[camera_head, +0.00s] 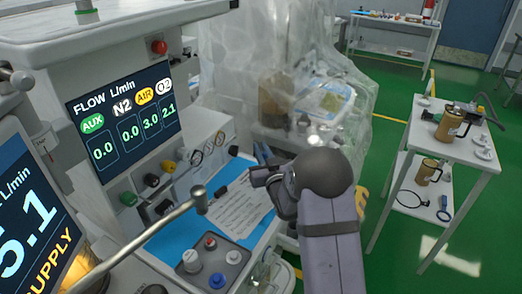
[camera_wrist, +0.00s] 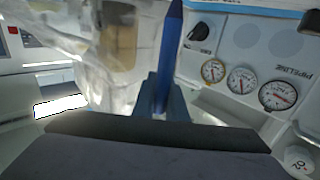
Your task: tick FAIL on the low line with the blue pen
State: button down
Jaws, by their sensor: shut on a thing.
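My gripper (camera_head: 264,168) is above the right part of the cart's work surface, over the far edge of a white printed sheet (camera_head: 238,212). In the wrist view my gripper (camera_wrist: 163,105) is shut on the blue pen (camera_wrist: 170,45), which stands roughly upright between the fingers. The pen is hard to make out in the head view. The arm hides part of the sheet's right side.
A grey block (camera_head: 212,268) with several coloured round tops stands in front of the sheet. A metal rod with a round end (camera_head: 199,197) juts over the blue surface. A flow display (camera_head: 125,118) stands behind left. A white side table (camera_head: 460,150) is at right.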

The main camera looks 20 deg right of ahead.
jog(key=shift+f+b, duration=0.55)
jog(key=shift+f, duration=0.05)
dwell(0.7)
jog(key=shift+w+d+b, duration=0.25)
jog(key=shift+d+b, duration=0.15)
jog(key=shift+b, duration=0.35)
dwell(2.0)
notch_tip(320, 180, up, 7)
jog(key=p, duration=0.4)
dwell(0.6)
dwell(0.5)
